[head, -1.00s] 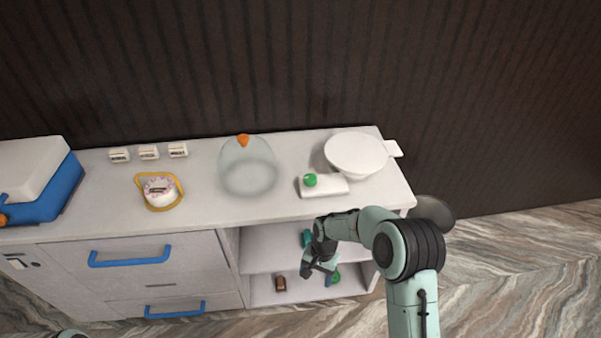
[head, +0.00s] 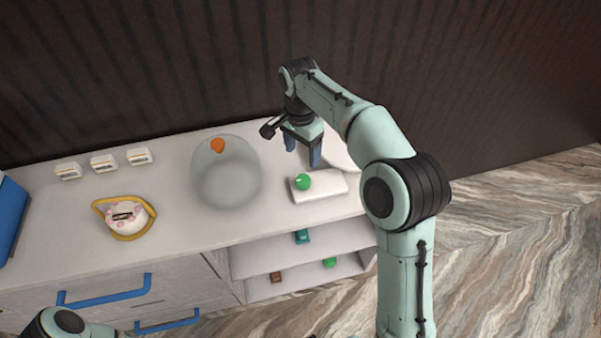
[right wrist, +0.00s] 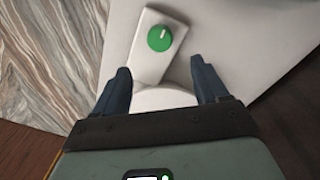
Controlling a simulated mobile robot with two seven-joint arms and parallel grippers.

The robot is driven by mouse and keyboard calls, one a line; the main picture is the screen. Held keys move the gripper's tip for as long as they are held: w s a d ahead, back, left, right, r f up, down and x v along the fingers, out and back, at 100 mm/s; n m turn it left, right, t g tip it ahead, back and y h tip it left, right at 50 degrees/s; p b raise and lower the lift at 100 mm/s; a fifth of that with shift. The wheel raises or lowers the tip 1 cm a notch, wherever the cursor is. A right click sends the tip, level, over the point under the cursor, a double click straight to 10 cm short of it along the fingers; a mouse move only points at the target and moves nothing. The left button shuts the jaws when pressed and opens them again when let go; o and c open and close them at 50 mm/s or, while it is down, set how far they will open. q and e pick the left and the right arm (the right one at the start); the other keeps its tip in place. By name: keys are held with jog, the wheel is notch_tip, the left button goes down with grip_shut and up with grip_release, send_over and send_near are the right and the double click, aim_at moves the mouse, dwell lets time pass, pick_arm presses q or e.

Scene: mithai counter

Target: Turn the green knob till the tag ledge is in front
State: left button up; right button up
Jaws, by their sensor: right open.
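The green knob (head: 303,182) sits on a white block (head: 331,186) on the counter; it also shows in the right wrist view (right wrist: 159,38) with a pale mark on top. A white round piece (head: 338,152) stands behind the block, mostly hidden by my right arm. No tag ledge can be made out on its visible part now. My right gripper (head: 303,158) is open and empty, pointing down above and behind the knob. In the right wrist view its fingers (right wrist: 160,66) are apart, with the knob beyond their tips. My left gripper is out of view.
A clear dome with an orange handle (head: 218,146) stands left of the knob block. A pink-and-white cake in a yellow ring (head: 127,217) and three small white tags (head: 104,164) are further left. Shelves below hold small items. A blue box (head: 10,215) is at the left edge.

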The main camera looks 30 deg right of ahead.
aim_at(303, 179)
notch_tip(303, 179, down, 11)
jog(key=shift+s+r+b, duration=0.15)
jog(key=shift+b, duration=0.6)
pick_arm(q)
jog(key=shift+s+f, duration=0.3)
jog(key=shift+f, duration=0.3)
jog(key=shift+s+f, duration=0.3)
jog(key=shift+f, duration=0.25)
pick_arm(e)
jog(key=c, duration=1.1)
